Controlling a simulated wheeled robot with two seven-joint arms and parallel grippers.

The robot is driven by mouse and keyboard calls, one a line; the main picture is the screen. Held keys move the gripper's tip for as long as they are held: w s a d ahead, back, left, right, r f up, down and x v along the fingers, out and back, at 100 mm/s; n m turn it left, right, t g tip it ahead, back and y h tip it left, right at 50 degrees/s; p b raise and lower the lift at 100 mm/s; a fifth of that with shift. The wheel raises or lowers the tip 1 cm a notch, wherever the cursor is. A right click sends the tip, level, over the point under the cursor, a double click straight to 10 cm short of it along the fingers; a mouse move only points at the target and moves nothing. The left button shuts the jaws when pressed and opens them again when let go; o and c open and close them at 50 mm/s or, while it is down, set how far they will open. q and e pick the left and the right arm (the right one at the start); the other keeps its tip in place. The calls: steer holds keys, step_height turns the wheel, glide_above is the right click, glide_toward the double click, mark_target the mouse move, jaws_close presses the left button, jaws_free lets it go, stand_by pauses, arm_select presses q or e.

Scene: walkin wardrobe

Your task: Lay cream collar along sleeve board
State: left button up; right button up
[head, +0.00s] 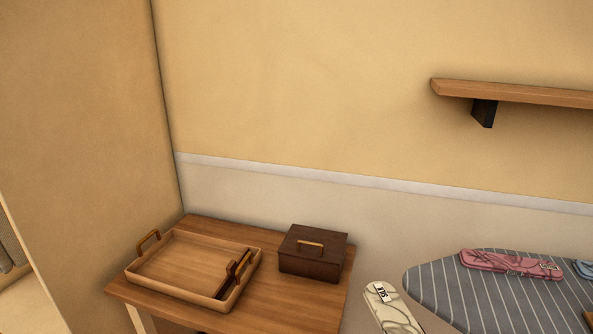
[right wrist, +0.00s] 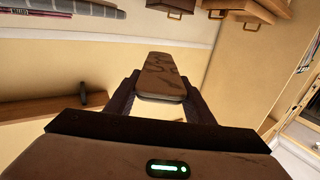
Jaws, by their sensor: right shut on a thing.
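The cream collar (head: 388,310), a flat folded piece with curling lines and a small black-and-white label, shows at the bottom of the head view, left of the striped board. In the right wrist view the collar (right wrist: 165,68) looks brown in shadow and extends out between the fingers of my right gripper (right wrist: 162,84), which is shut on it. The grey, white-striped board with a rounded end (head: 445,290), seemingly the sleeve board, is at lower right, partly cut off. The collar's lower end is cut off in the head view. My left gripper is in neither view.
A pink collar (head: 510,263) and part of a blue item (head: 586,268) lie on the striped board's far side. A wooden table (head: 275,305) at left carries a wooden tray (head: 168,288) and a dark lidded box (head: 313,262). A wall shelf (head: 520,93) hangs above the board.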

steer(key=shift+s+a, duration=0.25)
steer(key=shift+a, duration=0.05)
steer(key=shift+w+d+r+m+h, duration=0.3)
steer(key=shift+m+h, duration=0.3)
steer(key=shift+h, duration=0.35)
steer(key=shift+w+d+r+m+h, duration=0.25)
steer(key=shift+m+h, duration=0.35)
steer(key=shift+h, duration=0.35)
steer(key=shift+d, duration=0.15)
